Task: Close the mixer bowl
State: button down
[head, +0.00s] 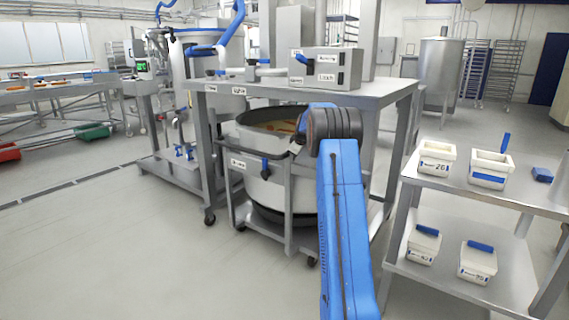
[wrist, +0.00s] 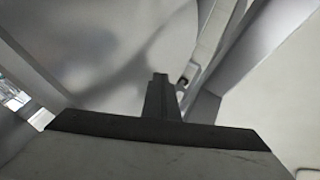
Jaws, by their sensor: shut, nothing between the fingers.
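The mixer bowl (head: 262,190) is a large pale round vessel with a dark rim. It stands in a grey wheeled frame under a steel table. Its top looks open, with brownish contents (head: 280,126) showing inside. My blue arm reaches up in front of the bowl's right side and hides part of it. My gripper is hidden behind the arm's dark wrist in the head view. In the wrist view my gripper (wrist: 160,78) shows with its fingers together and nothing between them, in front of a smooth grey curved surface (wrist: 100,45). I cannot tell whether it touches that surface.
The steel table (head: 385,92) above the bowl carries a control box (head: 325,69); its legs and the frame's bars stand close around the bowl. A shelf (head: 505,190) with several white tubs is at the right. Open floor (head: 110,250) lies at the left.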

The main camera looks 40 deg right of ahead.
jog(key=d, duration=0.1)
jog(key=w+d, duration=0.1)
jog(key=d, duration=0.3)
jog(key=shift+w+r, duration=0.1)
jog(key=shift+w, duration=0.3)
jog(key=shift+d+r, duration=0.1)
jog(key=shift+r, duration=0.1)
jog(key=s+a+r, duration=0.1)
jog(key=s+a, duration=0.1)
jog(key=s, duration=0.5)
jog(key=s+a+r, duration=0.1)
jog(key=s+a, duration=0.1)
jog(key=s, duration=0.4)
jog(key=shift+s+a, duration=0.3)
jog(key=shift+s, duration=0.1)
jog(key=shift+s+n, duration=0.1)
jog(key=shift+n, duration=0.2)
